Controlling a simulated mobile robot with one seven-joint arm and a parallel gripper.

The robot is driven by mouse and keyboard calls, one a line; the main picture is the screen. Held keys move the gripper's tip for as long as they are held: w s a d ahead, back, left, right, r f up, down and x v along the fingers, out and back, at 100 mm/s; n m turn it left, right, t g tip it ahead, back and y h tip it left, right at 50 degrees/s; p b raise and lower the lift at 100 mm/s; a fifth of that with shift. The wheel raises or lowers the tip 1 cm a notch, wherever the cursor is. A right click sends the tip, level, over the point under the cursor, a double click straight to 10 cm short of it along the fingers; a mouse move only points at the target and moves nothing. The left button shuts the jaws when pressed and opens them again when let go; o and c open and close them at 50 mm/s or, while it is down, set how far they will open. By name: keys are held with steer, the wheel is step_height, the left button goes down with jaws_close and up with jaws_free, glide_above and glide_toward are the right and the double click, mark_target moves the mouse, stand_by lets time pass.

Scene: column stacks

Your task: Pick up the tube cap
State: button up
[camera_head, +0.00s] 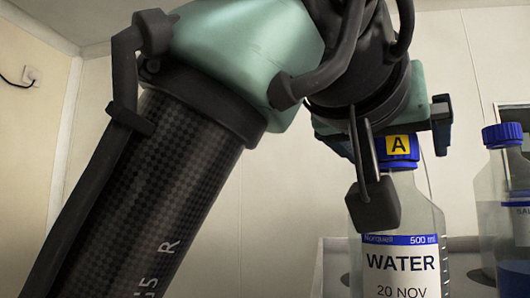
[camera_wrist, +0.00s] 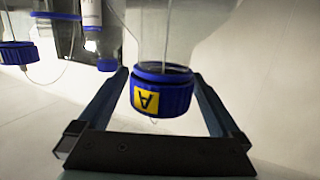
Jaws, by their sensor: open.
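The blue cap (camera_head: 398,147) with a yellow "A" label sits on top of a clear bottle (camera_head: 430,215) marked WATER. The wrist view shows the same cap (camera_wrist: 161,95) with thin tubes inside the bottle beside it; that view is upside down. My gripper (camera_wrist: 160,76) is open, with one finger on each side of the cap. Gaps show between the cap and both fingers in the wrist view.
Another bottle (camera_head: 489,205) with a blue cap (camera_head: 502,135) stands to the right, partly cut off by the frame. The wrist view shows further blue caps (camera_wrist: 18,53) at the upper left and a thin looping tube.

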steer(key=shift+w+d, duration=0.1)
steer(key=shift+w, duration=0.05)
steer(key=shift+c, duration=1)
steer(key=c, duration=1.1)
steer(key=shift+r+b, duration=0.7)
steer(key=shift+r, duration=4.3)
